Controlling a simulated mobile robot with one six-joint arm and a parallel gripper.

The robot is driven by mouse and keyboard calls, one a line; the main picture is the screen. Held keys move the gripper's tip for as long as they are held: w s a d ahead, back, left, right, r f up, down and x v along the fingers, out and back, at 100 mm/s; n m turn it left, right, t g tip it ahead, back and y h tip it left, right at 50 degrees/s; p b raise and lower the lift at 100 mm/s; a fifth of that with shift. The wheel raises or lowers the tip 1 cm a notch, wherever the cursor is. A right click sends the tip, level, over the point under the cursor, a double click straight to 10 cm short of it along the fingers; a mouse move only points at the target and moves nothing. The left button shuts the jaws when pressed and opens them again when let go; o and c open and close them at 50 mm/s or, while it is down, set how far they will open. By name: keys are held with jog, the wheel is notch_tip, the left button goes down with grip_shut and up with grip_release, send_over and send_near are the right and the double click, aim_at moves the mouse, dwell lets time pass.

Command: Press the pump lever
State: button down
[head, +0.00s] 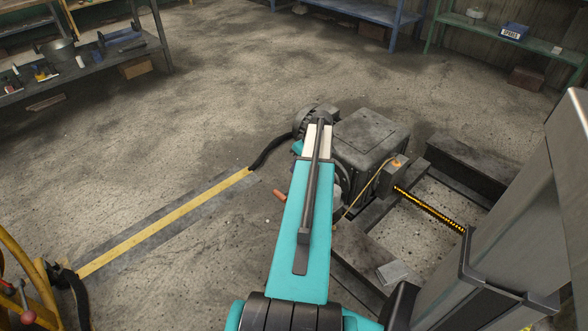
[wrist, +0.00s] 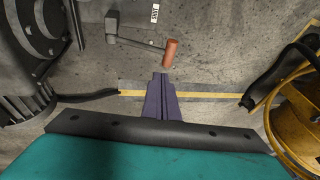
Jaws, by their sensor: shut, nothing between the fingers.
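A dark lever with an orange-red grip (wrist: 170,54) shows in the wrist view. Its thin arm runs left to a grey block. In the head view the grip (head: 280,196) sticks out left of my teal arm, and the rest of the lever is hidden. My gripper (wrist: 160,76) is shut and empty, its tips just below the end of the grip in the wrist picture. I cannot tell whether they touch it. My arm hides the gripper in the head view. A smaller red-knobbed lever (head: 26,302) shows at the lower left.
A grey machine box (head: 368,138) stands right of my arm. A yellow frame (head: 38,285) with a black hose is at the lower left. A yellow floor strip (head: 165,222) runs between them. Shelves (head: 100,68) stand far back; the middle floor is clear.

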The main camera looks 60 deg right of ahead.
jog(key=b, duration=0.2)
send_over(281, 193)
jog(key=s+d, duration=0.2)
notch_tip(281, 193, down, 10)
jog(key=shift+w+a+f, duration=0.3)
jog(key=shift+a+f, duration=0.25)
jog(key=shift+f, duration=0.05)
jog(key=shift+s, duration=0.1)
jog(key=shift+f, duration=0.1)
